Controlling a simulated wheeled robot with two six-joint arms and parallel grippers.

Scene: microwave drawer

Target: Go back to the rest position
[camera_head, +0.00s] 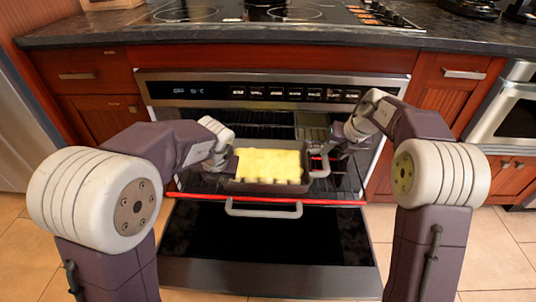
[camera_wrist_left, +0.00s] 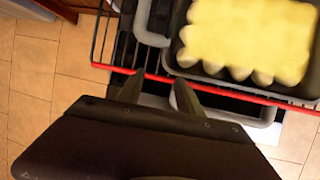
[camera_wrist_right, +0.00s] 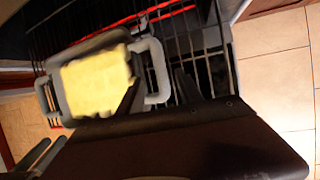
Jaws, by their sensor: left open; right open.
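A dark baking dish (camera_head: 262,187) filled with yellow food (camera_head: 268,164) sits on the pulled-out oven rack with the red front bar (camera_head: 200,197). It has grey handles, and it also shows in the left wrist view (camera_wrist_left: 180,62) and right wrist view (camera_wrist_right: 56,92). My left gripper (camera_wrist_left: 156,88) is open and empty by the dish's handle and the red bar. My right gripper (camera_wrist_right: 157,88) is open beside the dish's right handle (camera_head: 321,163), above the rack. I cannot tell whether its fingers touch the handle.
The oven door (camera_head: 270,277) hangs open below the rack. A black cooktop (camera_head: 265,12) is set in the dark counter (camera_head: 90,32) above. Red wooden cabinets (camera_head: 85,77) flank the oven. A second appliance (camera_head: 515,110) stands at the right. Tiled floor (camera_head: 510,240) is clear on both sides.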

